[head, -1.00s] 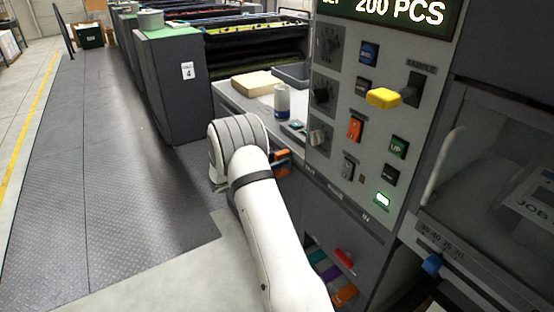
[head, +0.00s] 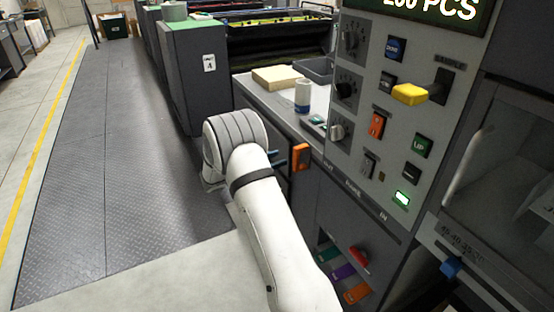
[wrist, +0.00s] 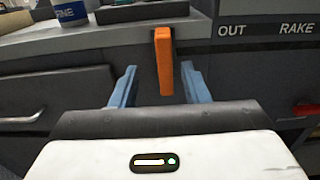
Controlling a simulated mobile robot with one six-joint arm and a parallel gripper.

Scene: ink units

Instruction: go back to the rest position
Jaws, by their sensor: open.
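My gripper (wrist: 158,88) is open in the wrist view, its two blue fingers apart with nothing held between them. An orange block-like piece (wrist: 164,62) on the front of the cabinet shows beyond and between the fingers; I cannot tell the exact gap. In the head view my white arm reaches forward.
A control panel (head: 388,110) with a yellow lever (head: 410,94), knobs and buttons stands at the right. A counter (head: 262,98) holds a cup (head: 302,96) and a cream stack (head: 276,77). Dark floor plates (head: 90,190) at the left are clear.

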